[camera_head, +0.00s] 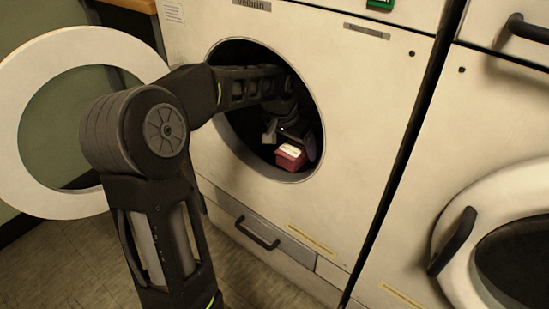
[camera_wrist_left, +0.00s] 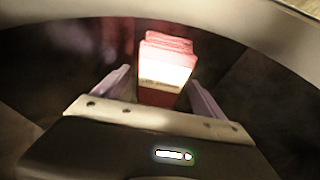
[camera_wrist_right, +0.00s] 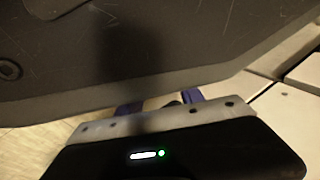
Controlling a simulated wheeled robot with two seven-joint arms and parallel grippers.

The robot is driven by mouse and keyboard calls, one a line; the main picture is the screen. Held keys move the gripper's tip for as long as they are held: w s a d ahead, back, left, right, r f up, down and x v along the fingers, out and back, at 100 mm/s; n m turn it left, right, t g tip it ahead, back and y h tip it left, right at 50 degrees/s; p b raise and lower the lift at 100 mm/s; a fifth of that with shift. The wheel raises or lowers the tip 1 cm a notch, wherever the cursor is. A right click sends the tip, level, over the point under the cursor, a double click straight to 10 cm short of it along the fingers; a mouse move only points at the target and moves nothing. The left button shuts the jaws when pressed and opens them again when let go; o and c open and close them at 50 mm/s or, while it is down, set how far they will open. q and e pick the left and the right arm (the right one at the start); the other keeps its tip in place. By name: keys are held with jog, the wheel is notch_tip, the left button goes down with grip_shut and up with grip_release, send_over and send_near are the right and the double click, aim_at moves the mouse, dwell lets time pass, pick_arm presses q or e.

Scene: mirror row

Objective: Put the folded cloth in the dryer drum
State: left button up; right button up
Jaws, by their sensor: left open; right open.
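The folded cloth (camera_head: 290,156) is a small red bundle with a pale band, lying low inside the dark dryer drum (camera_head: 240,134) near the front rim of the opening. My left arm reaches through the round opening, and my left gripper (camera_head: 287,140) is inside the drum at the cloth. In the left wrist view the cloth (camera_wrist_left: 166,68) sits between and beyond the two open fingers (camera_wrist_left: 158,88), with a gap visible on the left side. My right gripper (camera_wrist_right: 158,106) is open and shows only in the right wrist view, with nothing seen between its fingers.
The round dryer door (camera_head: 40,190) stands open at the left. A drawer with a handle (camera_head: 257,234) is below the opening. A second machine with a round door (camera_head: 465,245) stands at the right. A large dark surface (camera_wrist_right: 150,50) is close in front of my right gripper.

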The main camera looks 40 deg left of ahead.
pick_arm(q)
jog(key=shift+p+v, duration=0.35)
jog(key=shift+v, duration=0.75)
jog(key=s+p, duration=0.3)
jog(key=s, duration=0.8)
jog(key=shift+s+d, duration=0.1)
jog(key=shift+s+f, duration=0.1)
jog(key=shift+s, duration=0.3)
